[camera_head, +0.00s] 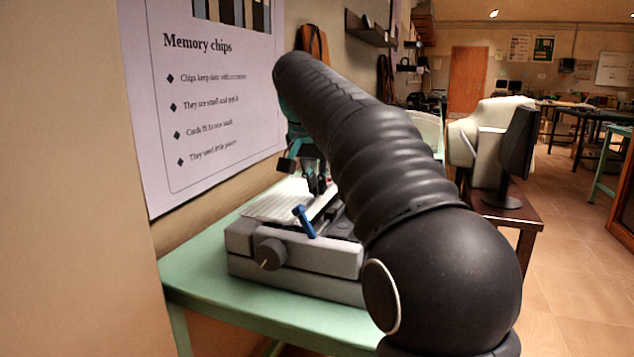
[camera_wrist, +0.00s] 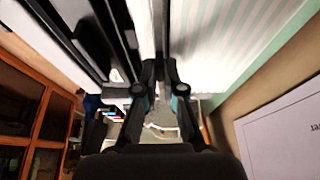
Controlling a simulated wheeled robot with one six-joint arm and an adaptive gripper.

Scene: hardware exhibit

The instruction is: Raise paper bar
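A grey printer-like machine (camera_head: 300,250) with a side knob (camera_head: 270,253) and a blue lever (camera_head: 304,221) stands on a green table (camera_head: 230,300). Striped paper (camera_head: 275,203) lies on its top, and also shows in the wrist view (camera_wrist: 235,40). My gripper (camera_head: 318,186) is low over the machine's top, partly hidden by my arm in the head view. In the wrist view, my gripper's fingertips (camera_wrist: 160,67) are close together at the near end of a thin dark bar (camera_wrist: 159,25), possibly the paper bar. Whether they touch or grip it cannot be told.
A wall with a "Memory chips" poster (camera_head: 205,110) is close on the left. A dark monitor (camera_head: 515,155) on a brown table (camera_head: 510,210) stands to the right behind my arm. The tiled floor (camera_head: 570,270) at right is clear.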

